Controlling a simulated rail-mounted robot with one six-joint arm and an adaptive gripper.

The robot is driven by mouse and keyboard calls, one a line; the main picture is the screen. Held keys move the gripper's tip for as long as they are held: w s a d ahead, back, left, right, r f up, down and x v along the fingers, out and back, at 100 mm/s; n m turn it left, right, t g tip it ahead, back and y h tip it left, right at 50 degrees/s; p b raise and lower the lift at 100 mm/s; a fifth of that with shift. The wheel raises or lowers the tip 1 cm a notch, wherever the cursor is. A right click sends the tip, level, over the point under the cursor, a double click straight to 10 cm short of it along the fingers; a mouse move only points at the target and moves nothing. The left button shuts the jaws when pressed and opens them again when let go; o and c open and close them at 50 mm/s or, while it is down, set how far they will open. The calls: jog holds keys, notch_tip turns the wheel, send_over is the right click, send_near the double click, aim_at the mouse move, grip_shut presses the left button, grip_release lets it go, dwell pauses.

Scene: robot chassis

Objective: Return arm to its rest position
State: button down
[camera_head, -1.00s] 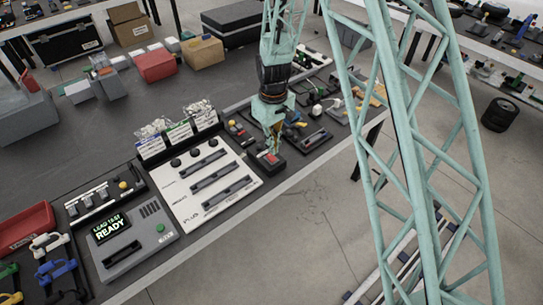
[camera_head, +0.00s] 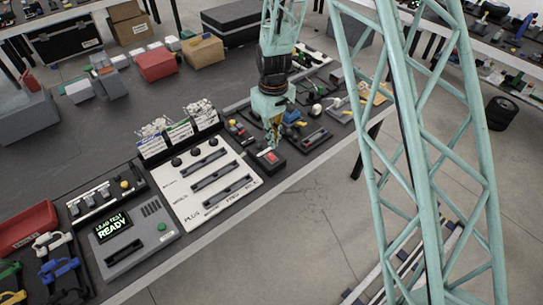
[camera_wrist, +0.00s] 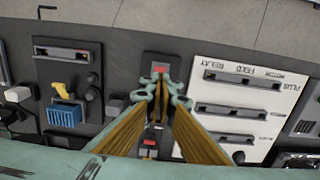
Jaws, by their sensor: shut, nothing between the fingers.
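In the wrist view the fingertips (camera_wrist: 160,84) meet just short of a dark block with a red top (camera_wrist: 160,69). That block also shows in the head view (camera_head: 270,157), close beside the fingertips. I cannot tell whether the fingers touch it. My teal lattice arm crosses the right side of the head view.
The white panel (camera_head: 206,182) has several dark slots. A tester reading READY (camera_head: 137,245) stands left of it. A blue finned part (camera_wrist: 64,114) and a yellow piece lie near the gripper. Boxes stand at the back. The bench's front edge (camera_head: 320,162) and open floor lie beyond.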

dwell(0.3)
jog(key=s+d+r+m+t+b, duration=0.1)
jog(key=s+d+r, duration=0.35)
jog(key=r, duration=0.45)
jog(key=s+d+r+m+b, duration=0.1)
jog(key=s+d+r, duration=0.35)
jog(key=r, duration=0.55)
jog(key=s+d+r+m+t+b, duration=0.1)
jog(key=s+d+r+m, duration=0.15)
jog(key=s+r, duration=0.45)
jog(key=s+d+r+m+b, duration=0.1)
jog(key=s+d+r, duration=0.2)
jog(key=s, duration=0.6)
jog(key=s+d+r+m+t+b, duration=0.1)
jog(key=s+d+r, duration=0.2)
jog(key=s, duration=0.6)
jog(key=s+d+r+m+t+b, duration=0.1)
jog(key=s+d+r, duration=0.2)
jog(key=s, duration=0.7)
jog(key=shift+r+b, duration=0.4)
jog(key=shift+r, duration=0.25)
dwell(0.5)
